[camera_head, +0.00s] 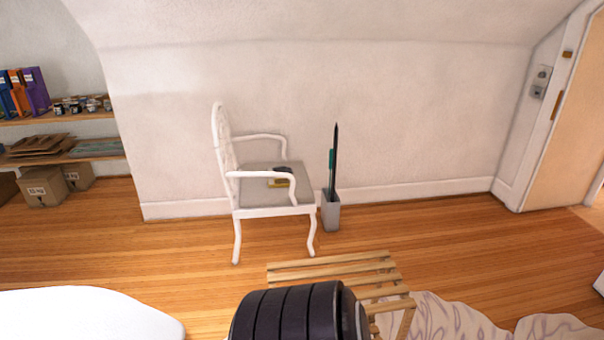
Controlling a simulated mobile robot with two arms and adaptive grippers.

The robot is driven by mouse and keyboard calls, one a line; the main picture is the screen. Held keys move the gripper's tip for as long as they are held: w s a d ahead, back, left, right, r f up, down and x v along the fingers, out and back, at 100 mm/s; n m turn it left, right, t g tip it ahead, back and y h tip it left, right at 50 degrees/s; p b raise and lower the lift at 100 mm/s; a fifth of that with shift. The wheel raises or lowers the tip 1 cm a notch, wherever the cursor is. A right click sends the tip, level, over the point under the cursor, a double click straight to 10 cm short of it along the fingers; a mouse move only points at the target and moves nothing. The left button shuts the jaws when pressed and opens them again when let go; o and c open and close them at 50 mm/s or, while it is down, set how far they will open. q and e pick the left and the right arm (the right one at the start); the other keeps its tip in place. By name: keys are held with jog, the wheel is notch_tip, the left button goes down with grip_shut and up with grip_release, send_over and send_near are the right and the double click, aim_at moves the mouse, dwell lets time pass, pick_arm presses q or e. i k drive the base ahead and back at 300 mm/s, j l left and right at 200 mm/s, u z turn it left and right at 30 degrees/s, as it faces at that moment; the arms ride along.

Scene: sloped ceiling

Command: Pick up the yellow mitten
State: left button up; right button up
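A small yellow item (279,183), perhaps the yellow mitten, lies on the grey seat of a white armchair (275,212). It is too small to make out its shape for sure. A dark item (284,170) lies right beside or partly on it. The chair's near armrest passes close in front of both. Neither of my grippers is in view.
A grey bin (331,214) with long dark objects stands right of the chair. A slatted wooden piece (335,268) stands in front, by a patterned rug (450,318). A white rounded surface (85,315) is at lower left. Shelves (88,117) are at far left.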

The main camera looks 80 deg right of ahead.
aim_at(278, 182)
jog(key=z, duration=2.6)
jog(key=i+l+z, duration=0.15)
jog(key=l+z, duration=0.25)
jog(key=i+l+z, duration=0.2)
jog(key=l+z, duration=0.15)
jog(key=i+l+z, duration=0.25)
jog(key=z, duration=0.15)
jog(key=i+l+z, duration=0.55)
jog(key=z, duration=0.2)
jog(key=i+l+z, duration=0.2)
jog(key=i+z, duration=0.15)
jog(key=i+u, duration=0.4)
jog(key=i+l+u, duration=0.15)
jog(key=i+u, duration=0.3)
jog(key=i+j+u, duration=0.25)
jog(key=u, duration=0.15)
jog(key=i+u, duration=0.75)
jog(key=i+l+u, duration=0.15)
jog(key=i+u, duration=0.25)
jog(key=i, duration=0.1)
